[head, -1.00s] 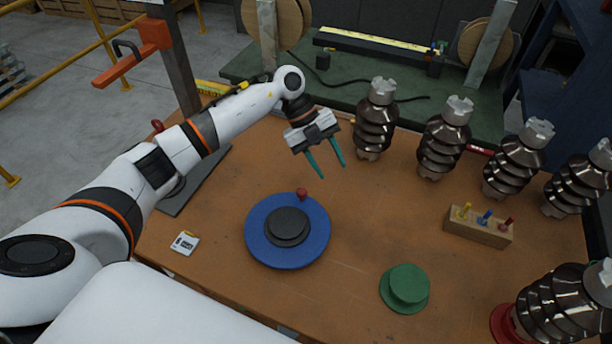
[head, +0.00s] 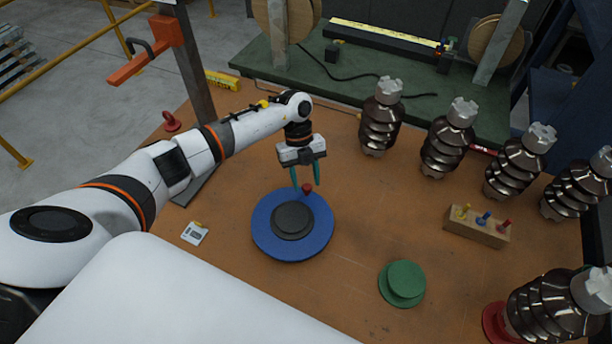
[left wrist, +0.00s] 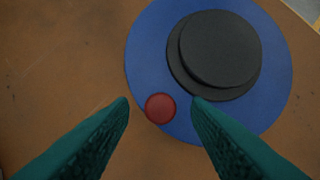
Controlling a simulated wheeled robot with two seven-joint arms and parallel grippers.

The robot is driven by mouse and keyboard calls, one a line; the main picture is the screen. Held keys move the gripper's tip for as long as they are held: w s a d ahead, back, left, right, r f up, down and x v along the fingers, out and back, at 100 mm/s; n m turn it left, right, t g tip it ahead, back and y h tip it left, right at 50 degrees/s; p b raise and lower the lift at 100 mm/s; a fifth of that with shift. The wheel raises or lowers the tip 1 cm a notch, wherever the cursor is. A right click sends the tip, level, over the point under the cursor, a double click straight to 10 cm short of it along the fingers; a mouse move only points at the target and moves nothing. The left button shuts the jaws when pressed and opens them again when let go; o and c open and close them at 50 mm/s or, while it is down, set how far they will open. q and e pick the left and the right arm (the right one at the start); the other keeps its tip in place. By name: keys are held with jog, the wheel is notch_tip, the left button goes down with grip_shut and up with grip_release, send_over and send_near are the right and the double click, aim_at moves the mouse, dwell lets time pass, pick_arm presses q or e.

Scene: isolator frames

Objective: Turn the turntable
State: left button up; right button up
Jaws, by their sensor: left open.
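The turntable (head: 263,239) is a blue disc with a dark stepped hub (head: 292,220) at its middle and a small red knob (head: 307,188) near its far rim. My left gripper (head: 306,184) is open and points down at the knob, with its teal fingers on either side of it in the head view. In the left wrist view the red knob (left wrist: 160,108) lies between the two fingertips (left wrist: 160,100), apart from both. The blue disc (left wrist: 150,60) and dark hub (left wrist: 218,48) show beyond it. My right gripper is not in view.
Several dark ribbed insulators (head: 448,140) stand along the right and back. A wooden block with coloured pegs (head: 477,226), a green stepped disc (head: 402,284) and a white card (head: 194,233) lie on the brown table (head: 350,250). An upright post (head: 190,80) stands behind my left arm.

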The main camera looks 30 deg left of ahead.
pick_arm(q)
jog(key=shift+s+d+f, duration=0.15)
jog(key=shift+f, duration=0.4)
grip_shut()
